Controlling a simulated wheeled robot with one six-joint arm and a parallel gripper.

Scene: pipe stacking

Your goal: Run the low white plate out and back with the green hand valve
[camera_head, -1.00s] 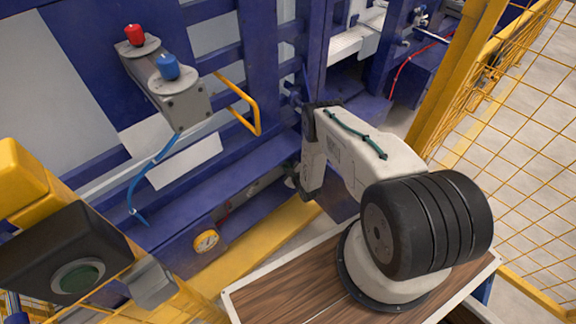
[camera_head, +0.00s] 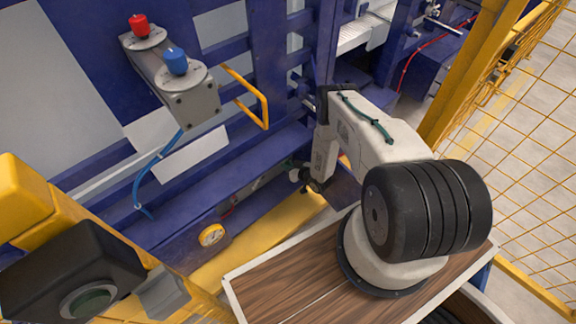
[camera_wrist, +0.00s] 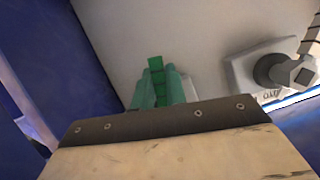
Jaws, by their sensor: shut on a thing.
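The green hand valve (camera_wrist: 157,66) shows in the wrist view as a bright green block. The teal fingers of my gripper (camera_wrist: 158,88) stand on both sides of it and are shut on it. In the head view my gripper (camera_head: 303,178) is small and dark, in front of the blue frame, and the valve cannot be made out there. A white plate (camera_head: 195,152) sits low on the blue frame at the left, below the grey box. I cannot tell whether the pale surface (camera_wrist: 205,35) behind the valve is the same plate.
The grey box (camera_head: 190,100) carries a red knob (camera_head: 139,25) and a blue knob (camera_head: 175,60). A yellow handle (camera_head: 250,98) and a round gauge (camera_head: 212,235) are on the frame. A yellow mesh fence (camera_head: 520,150) stands at the right. A grey fitting (camera_wrist: 272,66) is right of the valve.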

